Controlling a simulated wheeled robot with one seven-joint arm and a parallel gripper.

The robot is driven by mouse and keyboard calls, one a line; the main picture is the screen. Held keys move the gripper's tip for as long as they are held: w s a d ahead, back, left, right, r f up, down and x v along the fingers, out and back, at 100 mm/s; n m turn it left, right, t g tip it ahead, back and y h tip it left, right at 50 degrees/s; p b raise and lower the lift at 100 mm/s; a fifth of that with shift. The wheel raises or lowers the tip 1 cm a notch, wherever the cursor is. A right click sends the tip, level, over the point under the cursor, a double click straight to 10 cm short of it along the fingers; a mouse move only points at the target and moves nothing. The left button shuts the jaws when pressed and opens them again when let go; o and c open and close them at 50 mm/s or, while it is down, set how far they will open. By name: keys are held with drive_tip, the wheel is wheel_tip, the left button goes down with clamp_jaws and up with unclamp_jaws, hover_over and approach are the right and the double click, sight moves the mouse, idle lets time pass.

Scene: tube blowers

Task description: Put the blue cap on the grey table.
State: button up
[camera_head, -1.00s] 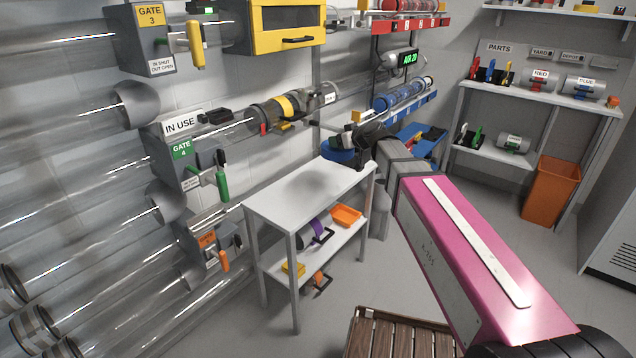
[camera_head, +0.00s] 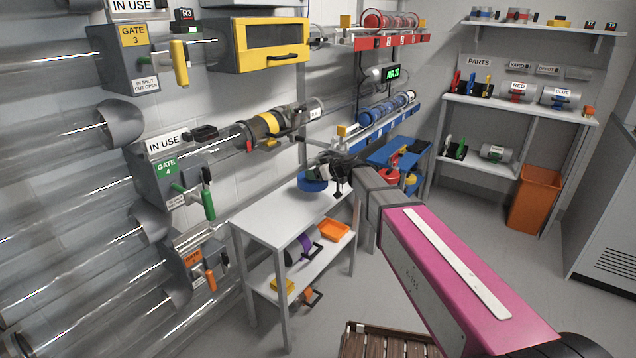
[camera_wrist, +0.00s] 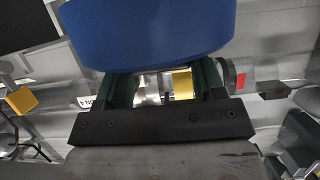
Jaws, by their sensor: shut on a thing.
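The blue cap (camera_head: 313,185) is a round, thick disc held over the far part of the grey table (camera_head: 270,222). It looks close to the table top; I cannot tell whether it touches. My gripper (camera_head: 322,172) is shut on the cap, with the arm reaching in from the right. In the wrist view the blue cap (camera_wrist: 145,35) fills the upper middle, between the dark green fingers of my gripper (camera_wrist: 165,75). The cap's far side and the fingertips are hidden there.
The table's lower shelf holds a purple-banded part (camera_head: 300,247), an orange tray (camera_head: 333,231) and a yellow piece (camera_head: 283,286). Clear tubes and gates line the left wall. A blue cart (camera_head: 397,153) stands behind the arm. The near table top is clear.

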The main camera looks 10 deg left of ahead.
drive_tip(key=shift+w+d+f, duration=0.3)
drive_tip(key=shift+w+f, duration=0.35)
drive_tip(key=shift+w, duration=0.15)
drive_tip(key=shift+f, duration=1.9)
drive_tip(key=o, duration=1)
drive_tip(key=shift+f, duration=0.1)
drive_tip(key=shift+c, duration=0.2)
drive_tip(key=v, duration=1.2)
drive_tip(key=s+d+f+m+g+h, duration=0.1)
drive_tip(key=s+d+f+m+h, duration=0.3)
drive_tip(key=d, duration=0.7)
drive_tip(key=s+d+f+m+g+h, duration=0.2)
drive_tip(key=s+d+f+m+h, duration=0.2)
drive_tip(key=s+d+f, duration=0.3)
drive_tip(key=s+d+f+m+g+h, duration=0.2)
drive_tip(key=s+d+f+m+h, duration=0.2)
drive_tip(key=s+d, duration=0.6)
drive_tip(key=d+f+m, duration=0.1)
drive_tip(key=d+f, duration=0.1)
drive_tip(key=d, duration=0.3)
drive_tip(key=shift+s+d+f+h, duration=0.3)
drive_tip(key=shift+s, duration=0.1)
